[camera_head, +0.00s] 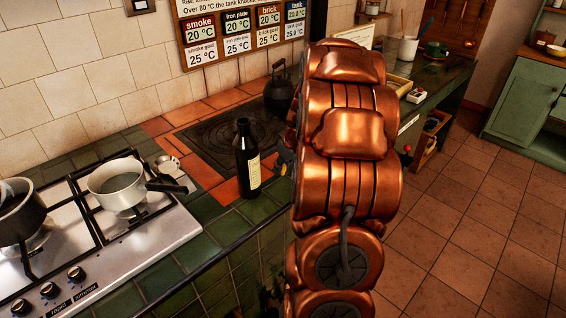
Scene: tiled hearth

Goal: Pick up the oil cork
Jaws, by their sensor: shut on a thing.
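A dark oil bottle (246,165) with a pale label stands upright on the tiles at the front edge of the hearth plate. No cork shows in its mouth. My copper arm fills the middle of the view. Only a small dark part of my gripper (285,161) shows, just right of the bottle at the arm's left edge. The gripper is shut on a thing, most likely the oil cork. My arm hides the held thing and most of the fingers, so I cannot see the cork itself.
A black kettle (279,92) stands behind the bottle on the dark hearth plate (215,138). On the left, a gas hob (150,235) bears a white pan (118,186) and a dark pot (20,215). A small strainer-like utensil (168,165) lies nearby. The floor at right is clear.

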